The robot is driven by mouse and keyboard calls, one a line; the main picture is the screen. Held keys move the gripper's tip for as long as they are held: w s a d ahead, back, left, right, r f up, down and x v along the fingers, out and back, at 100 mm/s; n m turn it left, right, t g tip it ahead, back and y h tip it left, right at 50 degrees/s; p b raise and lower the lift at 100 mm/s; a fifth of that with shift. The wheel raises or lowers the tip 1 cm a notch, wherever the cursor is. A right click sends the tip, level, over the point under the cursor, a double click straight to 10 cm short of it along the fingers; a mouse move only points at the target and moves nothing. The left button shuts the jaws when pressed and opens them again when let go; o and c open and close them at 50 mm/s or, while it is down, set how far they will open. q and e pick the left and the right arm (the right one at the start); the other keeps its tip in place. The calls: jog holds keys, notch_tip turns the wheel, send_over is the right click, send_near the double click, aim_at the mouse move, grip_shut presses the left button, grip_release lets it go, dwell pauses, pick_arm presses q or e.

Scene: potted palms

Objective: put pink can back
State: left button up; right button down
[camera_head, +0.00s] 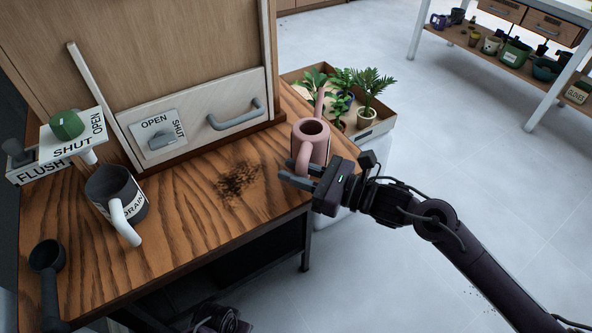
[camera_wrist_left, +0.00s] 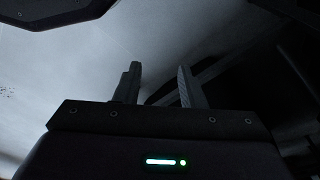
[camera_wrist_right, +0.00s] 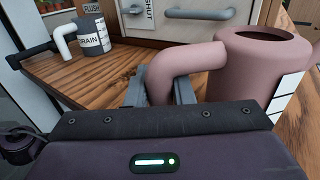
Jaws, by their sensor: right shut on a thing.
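The pink can (camera_head: 313,141) is at the right end of the wooden bench, upright, with its spout pointing away. My right gripper (camera_head: 299,175) is shut on the can's handle, which also shows between the fingers in the right wrist view (camera_wrist_right: 178,72). The can's body (camera_wrist_right: 262,65) fills the right of that view. Whether its base touches the bench I cannot tell. My left gripper (camera_wrist_left: 158,85) shows in its own wrist view, its two fingers apart with nothing between them; in the head view only a dark part of that arm shows low down.
A grey DRAIN mug (camera_head: 117,192) and a dark scoop (camera_head: 47,257) stand on the bench (camera_head: 185,225), with a dark soil patch (camera_head: 237,179). A cabinet with a drawer handle (camera_head: 235,116) and OPEN/SHUT knob is behind. Potted palms (camera_head: 368,86) sit in a crate beyond.

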pick_arm(q)
jog(key=shift+r, duration=0.1)
pick_arm(e)
jog(key=c, duration=1.3)
grip_release()
pick_arm(q)
jog(key=shift+s+d+r, duration=0.1)
jog(key=shift+r, duration=0.25)
pick_arm(e)
jog(key=shift+o, duration=0.2)
jog(key=shift+s+d, duration=0.2)
jog(key=shift+d, duration=0.45)
pick_arm(q)
jog(key=shift+w+d+r+b, duration=0.1)
jog(key=shift+w+r+b, duration=0.1)
jog(key=shift+r, duration=0.3)
jog(key=shift+w+d+r+b, duration=0.1)
jog(key=shift+w+r+b, duration=0.1)
jog(key=shift+r, duration=0.25)
pick_arm(e)
jog(key=v, duration=1)
jog(key=shift+s+d, duration=0.15)
jog(key=shift+d, duration=0.15)
